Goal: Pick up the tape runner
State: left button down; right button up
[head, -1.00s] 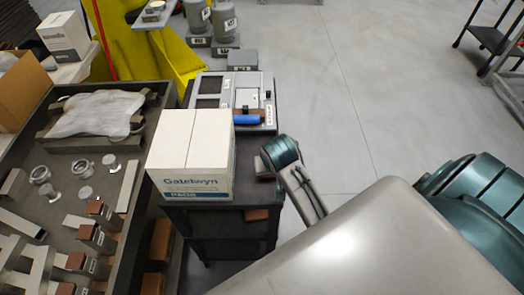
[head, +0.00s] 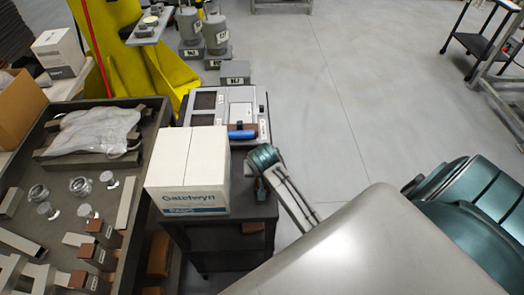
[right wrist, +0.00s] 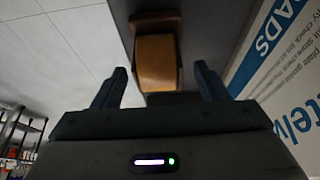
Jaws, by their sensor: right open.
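The tape runner, an orange-tan roll in a brown holder (right wrist: 158,62), lies ahead of and between my right gripper's fingers in the right wrist view. My right gripper (right wrist: 162,78) is open and empty, with one finger on either side of the roll's line. I cannot tell how far the fingertips are from it. In the head view my right gripper (head: 261,188) points down over the dark cart top, just right of the white box. The tape runner is mostly hidden there by the box and my wrist. My left gripper is not in view.
The white Gatelwyn box (head: 187,172) stands close beside my right gripper on the dark cart (head: 255,211). A grey case with a blue item (head: 241,134) sits behind. A bench (head: 50,215) with metal parts is at left. Open floor (head: 340,90) lies right.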

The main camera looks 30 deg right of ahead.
jog(key=shift+x, duration=1.15)
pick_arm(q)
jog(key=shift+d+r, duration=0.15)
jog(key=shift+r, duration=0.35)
pick_arm(e)
jog(key=c, duration=1.2)
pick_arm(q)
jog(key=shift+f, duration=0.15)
pick_arm(e)
jog(key=shift+r, duration=0.15)
